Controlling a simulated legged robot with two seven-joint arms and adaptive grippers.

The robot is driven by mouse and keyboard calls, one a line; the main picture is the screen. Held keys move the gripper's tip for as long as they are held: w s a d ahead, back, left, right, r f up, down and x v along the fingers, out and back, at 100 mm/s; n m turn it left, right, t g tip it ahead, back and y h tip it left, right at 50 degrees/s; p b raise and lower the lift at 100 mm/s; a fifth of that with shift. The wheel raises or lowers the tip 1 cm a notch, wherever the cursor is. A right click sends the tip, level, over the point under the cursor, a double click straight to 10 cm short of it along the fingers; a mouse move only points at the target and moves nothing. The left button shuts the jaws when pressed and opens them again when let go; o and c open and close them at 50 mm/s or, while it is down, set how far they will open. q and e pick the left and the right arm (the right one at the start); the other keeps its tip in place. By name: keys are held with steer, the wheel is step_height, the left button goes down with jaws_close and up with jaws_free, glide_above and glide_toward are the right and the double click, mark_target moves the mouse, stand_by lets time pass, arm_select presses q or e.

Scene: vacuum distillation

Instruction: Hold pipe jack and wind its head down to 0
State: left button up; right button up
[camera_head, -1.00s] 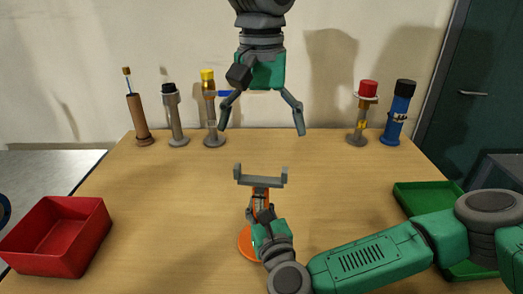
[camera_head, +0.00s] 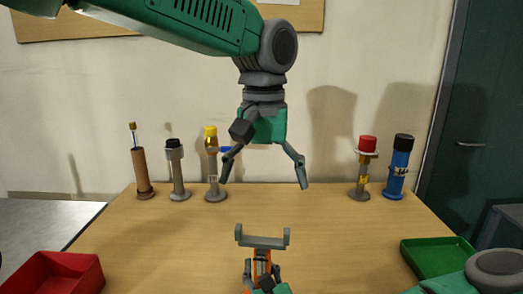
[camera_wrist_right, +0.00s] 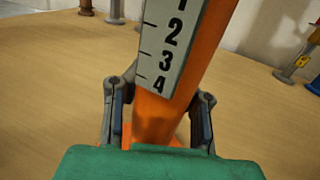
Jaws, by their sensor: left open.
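The pipe jack has an orange body (camera_head: 261,268) and a grey U-shaped head (camera_head: 263,242). It stands at the front middle of the table, its base out of the head view. In the right wrist view its orange body (camera_wrist_right: 160,118) carries a numbered scale, with 2, 3 and 4 readable. My right gripper (camera_head: 262,272) is shut around the body low down; its fingers (camera_wrist_right: 160,105) flank it in the wrist view. My left gripper (camera_head: 264,185) points down, open and empty, above the jack's head and apart from it.
A red bin (camera_head: 52,275) is at the left front, a green tray (camera_head: 438,257) at the right. Several upright tools line the back edge, including a brown one (camera_head: 142,172), a yellow-topped one (camera_head: 212,168) and a blue one (camera_head: 398,170). The mid-table is clear.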

steer(key=v, duration=0.8)
steer(key=shift+w+f, duration=0.1)
steer(key=o, duration=1.1)
steer(key=shift+c, duration=0.2)
steer(key=shift+r+p+v, duration=0.1)
steer(key=shift+p+v, duration=0.1)
steer(key=shift+v, duration=2.05)
steer(key=shift+r+p+v, duration=0.15)
steer(key=shift+v, duration=2.15)
